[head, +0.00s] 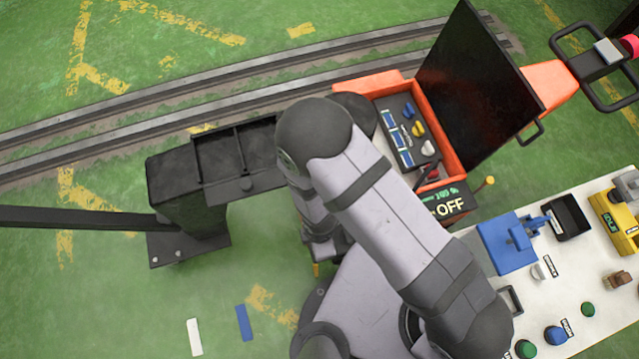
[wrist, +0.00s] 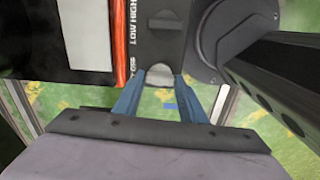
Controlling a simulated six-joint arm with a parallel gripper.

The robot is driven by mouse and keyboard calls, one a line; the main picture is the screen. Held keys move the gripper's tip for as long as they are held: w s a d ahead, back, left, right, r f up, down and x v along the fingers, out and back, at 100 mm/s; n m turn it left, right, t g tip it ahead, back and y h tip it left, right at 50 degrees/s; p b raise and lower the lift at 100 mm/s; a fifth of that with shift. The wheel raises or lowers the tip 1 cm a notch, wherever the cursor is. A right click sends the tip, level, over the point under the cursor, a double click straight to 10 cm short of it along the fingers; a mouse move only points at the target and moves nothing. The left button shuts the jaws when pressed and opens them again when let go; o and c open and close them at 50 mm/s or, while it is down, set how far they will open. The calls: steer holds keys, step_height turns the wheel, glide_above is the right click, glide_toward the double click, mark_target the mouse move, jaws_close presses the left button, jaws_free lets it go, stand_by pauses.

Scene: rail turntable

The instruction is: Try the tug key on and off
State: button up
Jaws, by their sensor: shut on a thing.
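The orange tug (head: 380,81) stands beside the rails with its black lid (head: 476,85) raised. Its dark display (head: 446,205) reads OFF, with a smaller green line above. In the wrist view my gripper (wrist: 161,78) has its blue fingers shut on a small pale grey piece (wrist: 160,73) at the edge of a dark panel (wrist: 150,50) marked LOW HIGH. A black knob (wrist: 165,22) sits above the fingertips. I cannot tell whether the grey piece is the key. In the head view my arm hides the gripper's fingertips.
Inside the tug lies a panel (head: 407,130) with several coloured knobs. A black stand (head: 187,200) with a long bar is at left. A white table (head: 590,250) at lower right holds a blue block (head: 507,243), a black tray (head: 567,217) and several small parts.

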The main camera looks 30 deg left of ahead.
steer(key=m+p, duration=0.1)
steer(key=m, duration=0.3)
steer(key=shift+r+m, duration=0.1)
steer(key=shift+m, duration=0.3)
steer(key=m, duration=0.4)
steer(key=m+p, duration=0.1)
steer(key=m, duration=0.3)
steer(key=shift+m, duration=2.3)
steer(key=o, duration=1.1)
steer(key=shift+c, duration=0.2)
steer(key=shift+r+p, duration=0.55)
steer(key=shift+r, duration=3.05)
